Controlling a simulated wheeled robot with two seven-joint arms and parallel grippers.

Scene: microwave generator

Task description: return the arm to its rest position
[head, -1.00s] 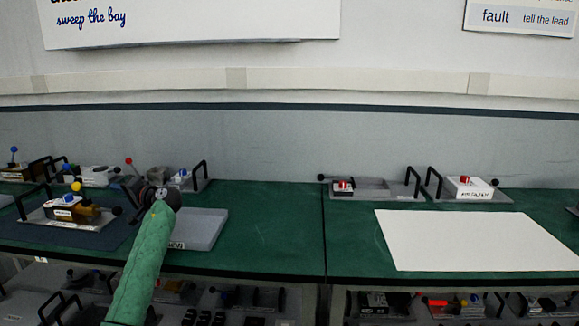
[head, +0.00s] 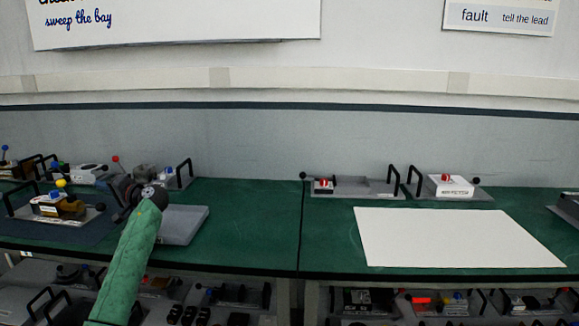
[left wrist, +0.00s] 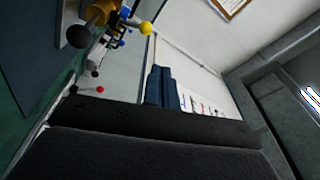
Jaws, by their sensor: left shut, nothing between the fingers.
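My left arm (head: 131,256), in a green sleeve, reaches in from the bottom left of the head view. Its dark left gripper (head: 122,192) is above the bench, close to the yellow-knobbed fixture (head: 62,208) and in front of the row of devices behind. The fixture's yellow knob (left wrist: 145,28) also shows there at the upper left, apart from the fingers. My right arm and gripper are out of view.
The green bench (head: 250,225) is clear in the middle. A grey tray (head: 184,225) lies just right of my wrist. A white sheet (head: 450,238) lies at right. Devices with upright handles line the back. A lower shelf (head: 215,300) holds more devices.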

